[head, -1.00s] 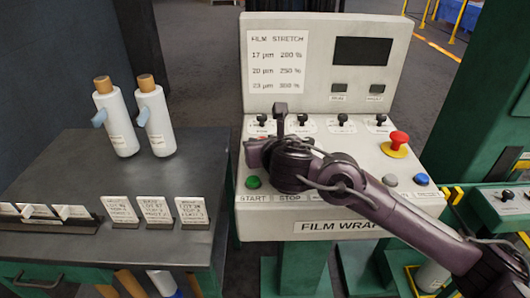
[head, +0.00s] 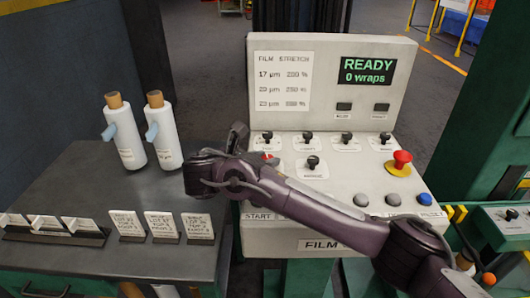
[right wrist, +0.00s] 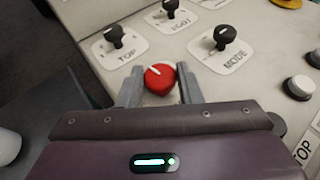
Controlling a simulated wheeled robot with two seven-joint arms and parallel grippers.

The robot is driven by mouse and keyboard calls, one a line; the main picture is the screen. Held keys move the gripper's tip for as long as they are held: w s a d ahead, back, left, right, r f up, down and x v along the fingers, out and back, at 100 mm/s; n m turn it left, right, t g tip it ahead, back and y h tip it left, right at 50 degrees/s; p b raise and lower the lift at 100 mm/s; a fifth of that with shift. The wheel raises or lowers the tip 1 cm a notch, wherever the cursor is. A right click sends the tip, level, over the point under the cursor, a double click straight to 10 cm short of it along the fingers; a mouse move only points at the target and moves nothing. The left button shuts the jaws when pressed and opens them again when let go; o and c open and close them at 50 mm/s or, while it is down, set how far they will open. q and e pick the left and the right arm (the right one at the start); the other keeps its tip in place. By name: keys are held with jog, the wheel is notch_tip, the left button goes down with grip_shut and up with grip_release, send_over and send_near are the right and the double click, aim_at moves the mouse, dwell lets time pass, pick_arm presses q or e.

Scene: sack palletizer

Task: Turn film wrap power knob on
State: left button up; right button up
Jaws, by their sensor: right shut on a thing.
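The film wrap control panel (head: 300,235) stands in the middle of the head view. Its screen (head: 366,71) is lit and reads "READY 0 wraps". The red power knob (right wrist: 161,78) with a white pointer line sits between my right gripper's fingers in the right wrist view. My right gripper (right wrist: 160,88) is shut on this knob. In the head view the gripper (head: 240,140) is at the panel's left side, and the knob is mostly hidden by my arm. My left gripper is not in view.
Black knobs (head: 313,163) stand close by, including MODE (right wrist: 225,37) and TOP (right wrist: 115,37). A red emergency stop (head: 402,159) and round buttons (head: 392,199) are at the right. A dark table (head: 80,180) with white film rolls (head: 128,140) is at the left.

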jog(key=shift+w+a+m+g+h+p, duration=0.1)
jog(key=shift+m+g+h+p, duration=0.5)
jog(key=shift+m+h+p, duration=0.15)
jog(key=o, duration=1)
jog(key=p+v, duration=0.2)
jog(key=p, duration=0.1)
jog(key=p+v, duration=0.2)
jog(key=p, duration=0.1)
jog(key=p+v, duration=0.2)
jog(key=p, duration=0.1)
jog(key=shift+a+r, duration=0.15)
jog(key=shift+r, duration=0.25)
jog(key=shift+s+a+p, duration=0.45)
jog(key=shift+s, duration=0.1)
